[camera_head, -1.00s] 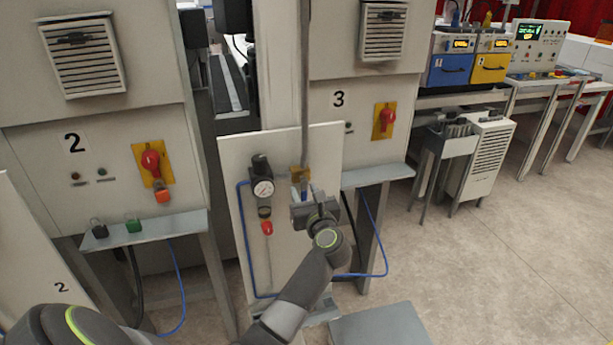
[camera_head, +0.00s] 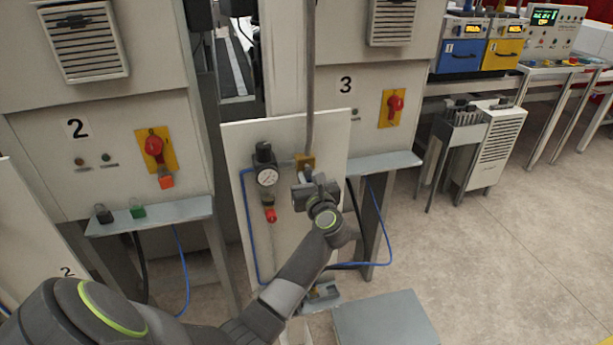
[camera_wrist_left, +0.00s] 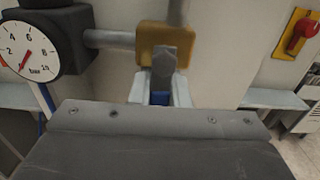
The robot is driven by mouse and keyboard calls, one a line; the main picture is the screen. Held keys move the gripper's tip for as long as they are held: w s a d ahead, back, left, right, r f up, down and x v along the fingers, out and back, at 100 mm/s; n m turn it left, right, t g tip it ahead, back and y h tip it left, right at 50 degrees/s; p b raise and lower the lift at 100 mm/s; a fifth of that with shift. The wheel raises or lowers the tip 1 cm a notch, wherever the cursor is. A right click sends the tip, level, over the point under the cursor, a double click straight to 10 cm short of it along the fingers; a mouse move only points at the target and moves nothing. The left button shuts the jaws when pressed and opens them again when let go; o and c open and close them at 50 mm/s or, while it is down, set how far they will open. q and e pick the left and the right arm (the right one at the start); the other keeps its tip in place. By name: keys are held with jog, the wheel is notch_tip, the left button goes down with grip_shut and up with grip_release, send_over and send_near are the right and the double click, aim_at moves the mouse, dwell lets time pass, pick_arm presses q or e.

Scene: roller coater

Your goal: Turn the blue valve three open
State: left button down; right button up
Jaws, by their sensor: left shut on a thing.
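The valve for station three has a brass block (camera_head: 305,161) on the white panel, below a vertical grey pipe. In the left wrist view the brass block (camera_wrist_left: 150,42) has a grey lever (camera_wrist_left: 164,62) in front of it, with a blue handle part (camera_wrist_left: 160,97) below. My left gripper (camera_head: 306,180) is at the valve, just below the brass block. In the left wrist view its pale fingers (camera_wrist_left: 160,90) are on both sides of the blue handle, shut on it. The gripper body hides the handle's lower end. My right gripper is not in view.
A pressure gauge (camera_head: 267,177) sits left of the valve, with a red-tipped part (camera_head: 271,215) below. A red switch (camera_head: 395,103) is on machine 3. A metal shelf (camera_head: 375,165) and a blue hose (camera_head: 388,240) are to the right. A grey box (camera_head: 385,320) stands in front.

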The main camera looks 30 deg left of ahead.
pick_arm(q)
jog(key=shift+w+f+n+b, duration=0.15)
jog(key=shift+n+b, duration=0.15)
jog(key=shift+b, duration=0.45)
jog(key=n+b, duration=0.4)
jog(key=b, duration=0.2)
jog(key=w+d+r+n+b, duration=0.1)
jog(key=n+b, duration=0.4)
jog(key=b, duration=0.1)
jog(key=w+d+r+n+b, duration=0.1)
jog(key=n+b, duration=0.3)
jog(key=b, duration=0.1)
jog(key=shift+r+n+b, duration=0.1)
jog(key=shift+n+b, duration=0.3)
jog(key=n+b, duration=0.1)
jog(key=r+n+b, duration=0.1)
jog(key=n, duration=0.1)
jog(key=shift+w, duration=0.1)
jog(key=shift+r+n+b, duration=0.15)
jog(key=shift+n+b, duration=0.15)
jog(key=shift+b, duration=0.2)
jog(key=c, duration=1.4)
grip_release()
